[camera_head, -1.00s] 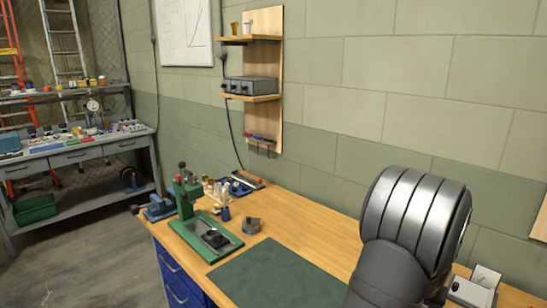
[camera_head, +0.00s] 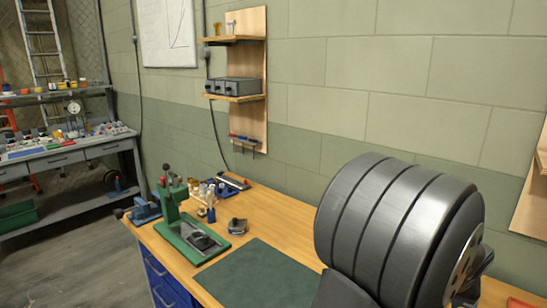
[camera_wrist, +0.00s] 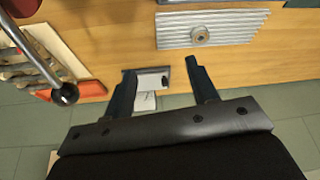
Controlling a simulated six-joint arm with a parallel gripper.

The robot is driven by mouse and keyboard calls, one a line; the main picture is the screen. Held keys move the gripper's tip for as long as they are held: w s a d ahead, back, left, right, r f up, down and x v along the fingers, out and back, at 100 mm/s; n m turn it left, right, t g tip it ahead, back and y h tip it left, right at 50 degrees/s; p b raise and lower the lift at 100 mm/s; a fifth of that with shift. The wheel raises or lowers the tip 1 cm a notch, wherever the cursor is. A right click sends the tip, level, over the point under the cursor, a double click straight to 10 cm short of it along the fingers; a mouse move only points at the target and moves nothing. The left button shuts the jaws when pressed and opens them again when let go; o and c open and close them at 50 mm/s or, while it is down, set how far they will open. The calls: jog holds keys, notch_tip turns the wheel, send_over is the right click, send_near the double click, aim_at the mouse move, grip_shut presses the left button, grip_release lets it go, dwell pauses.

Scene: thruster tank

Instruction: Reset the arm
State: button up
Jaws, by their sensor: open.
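My gripper (camera_wrist: 165,88) shows in the wrist view with its two dark fingers apart and nothing held between them. Beyond the fingers there is a small grey box with a white card (camera_wrist: 152,80) near the edge of the wooden surface. In the head view a large ribbed dark metal part of my arm fills the lower right, and my gripper is out of that view.
The wooden bench (camera_head: 275,212) carries a green mat (camera_head: 255,275), a green hand press (camera_head: 180,225) and a small grey round part (camera_head: 237,226). A shelf board (camera_head: 246,85) hangs on the wall. The wrist view shows a ribbed metal plate (camera_wrist: 235,32) and a black-knobbed lever (camera_wrist: 64,93).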

jog(key=w+a+f, duration=0.1)
jog(key=w+a, duration=0.2)
jog(key=w+a+f+n, duration=0.1)
jog(key=w+a, duration=0.3)
jog(key=w+a+f+n+y, duration=0.1)
jog(key=w+a+f, duration=0.1)
jog(key=w+a, duration=0.1)
jog(key=shift+w+a, duration=0.15)
jog(key=shift+a, duration=0.55)
jog(key=w+a+f, duration=0.1)
jog(key=a, duration=0.3)
jog(key=w+a+f+n, duration=0.1)
jog(key=w+a, duration=0.1)
jog(key=a, duration=0.3)
jog(key=w+a+f+n, duration=0.1)
jog(key=w+a, duration=0.1)
jog(key=a, duration=0.2)
jog(key=shift+a+f+y, duration=0.15)
jog(key=shift+a+y, duration=0.1)
jog(key=shift+y, duration=0.05)
jog(key=shift+s+a+f, duration=0.1)
jog(key=shift+s+a, duration=0.1)
jog(key=shift+a, duration=0.25)
jog(key=shift+d, duration=0.1)
